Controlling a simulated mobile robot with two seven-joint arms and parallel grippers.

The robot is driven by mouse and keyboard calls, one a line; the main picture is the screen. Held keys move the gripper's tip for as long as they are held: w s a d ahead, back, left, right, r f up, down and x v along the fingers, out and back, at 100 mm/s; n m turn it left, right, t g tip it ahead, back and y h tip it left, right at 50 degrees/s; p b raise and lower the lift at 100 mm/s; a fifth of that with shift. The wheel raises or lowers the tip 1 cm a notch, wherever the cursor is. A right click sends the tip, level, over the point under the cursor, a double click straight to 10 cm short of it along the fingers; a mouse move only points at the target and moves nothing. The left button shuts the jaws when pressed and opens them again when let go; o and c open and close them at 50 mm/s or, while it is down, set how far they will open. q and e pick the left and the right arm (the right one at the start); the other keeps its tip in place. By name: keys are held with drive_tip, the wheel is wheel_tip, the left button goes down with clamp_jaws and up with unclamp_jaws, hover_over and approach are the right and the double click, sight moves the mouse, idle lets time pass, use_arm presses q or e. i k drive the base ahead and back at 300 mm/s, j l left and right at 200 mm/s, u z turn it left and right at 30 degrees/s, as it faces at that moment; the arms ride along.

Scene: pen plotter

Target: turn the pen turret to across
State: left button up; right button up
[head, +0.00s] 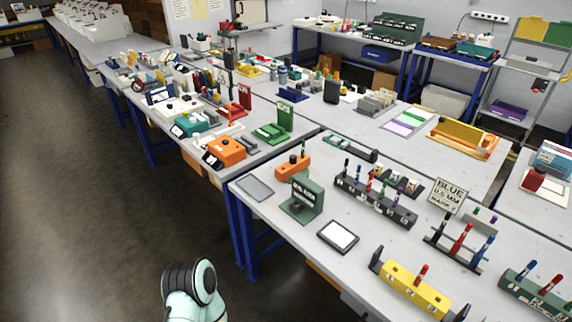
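No part is clearly readable as the pen turret from this distance. Several pen-holding devices stand on the near table. A dark rack (374,203) holds several coloured pens upright. A small orange block (292,166) has one green pen standing in it. A yellow block (414,293) has a red pen in it. A dark stand (443,254) holds red and blue pens, and a green rack (537,293) holds more. Neither of my grippers is in view; only a pale rounded link of my own arm shows at the bottom, left of the near table.
The near table (268,213) has its front left corner close to my arm. An orange device (225,150) sits on the table behind. The floor at left is clear.

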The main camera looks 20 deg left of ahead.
sight(295, 164)
drive_tip(key=j+u, duration=0.1)
drive_tip(key=u, duration=0.5)
drive_tip(key=i+j, duration=0.15)
drive_tip(key=j, duration=0.15)
drive_tip(key=i+j, duration=0.15)
drive_tip(key=j, duration=0.2)
drive_tip(key=i+j, duration=0.15)
drive_tip(key=j, duration=0.15)
drive_tip(key=i+j, duration=0.15)
drive_tip(key=j, duration=0.2)
drive_tip(key=i+j, duration=0.15)
drive_tip(key=j, duration=0.15)
drive_tip(key=z, duration=0.05)
